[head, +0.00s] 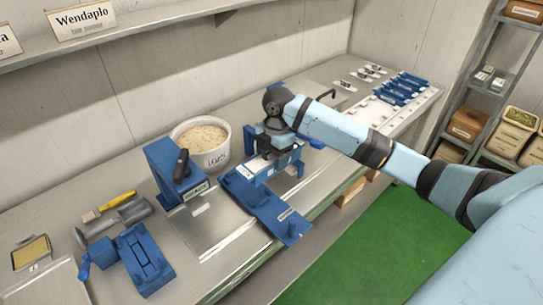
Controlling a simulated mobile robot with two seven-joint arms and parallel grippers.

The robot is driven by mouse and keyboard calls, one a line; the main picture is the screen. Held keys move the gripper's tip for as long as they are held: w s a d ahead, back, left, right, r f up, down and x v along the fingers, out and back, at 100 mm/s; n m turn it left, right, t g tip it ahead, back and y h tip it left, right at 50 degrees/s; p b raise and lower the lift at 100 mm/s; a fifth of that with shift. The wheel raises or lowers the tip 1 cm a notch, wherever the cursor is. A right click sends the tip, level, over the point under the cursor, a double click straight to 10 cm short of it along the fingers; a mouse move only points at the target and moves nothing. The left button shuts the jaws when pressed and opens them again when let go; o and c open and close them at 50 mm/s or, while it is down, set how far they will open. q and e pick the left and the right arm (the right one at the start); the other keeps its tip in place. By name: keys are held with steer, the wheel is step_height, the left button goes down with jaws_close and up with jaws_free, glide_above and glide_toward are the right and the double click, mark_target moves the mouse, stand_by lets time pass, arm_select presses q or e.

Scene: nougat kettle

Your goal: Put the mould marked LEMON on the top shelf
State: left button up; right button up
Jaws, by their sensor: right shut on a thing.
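My right gripper (268,150) comes in from the right over the bench, pointing down, and is shut on a blue piece that looks like a mould (292,165). The gripper hides much of this piece, and no word can be read on it. A flat blue tray-like piece (268,210) lies just in front of it, with a small pale label too small to read. I cannot make out the word LEMON anywhere. My left gripper is not in view.
A white tub of nougat (203,138) and a blue stand (172,168) are left of the gripper. Blue pieces (402,88) line the bench's far end. A wall shelf (150,22) runs above; a metal rack (480,80) with boxes stands right. Tools (120,215) lie front left.

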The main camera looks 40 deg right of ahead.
steer(key=shift+s+d, duration=0.15)
steer(key=shift+s, duration=0.9)
steer(key=shift+s+d, duration=0.1)
steer(key=shift+s, duration=0.9)
steer(key=s+d, duration=0.1)
steer(key=s, duration=0.8)
steer(key=shift+w, duration=0.1)
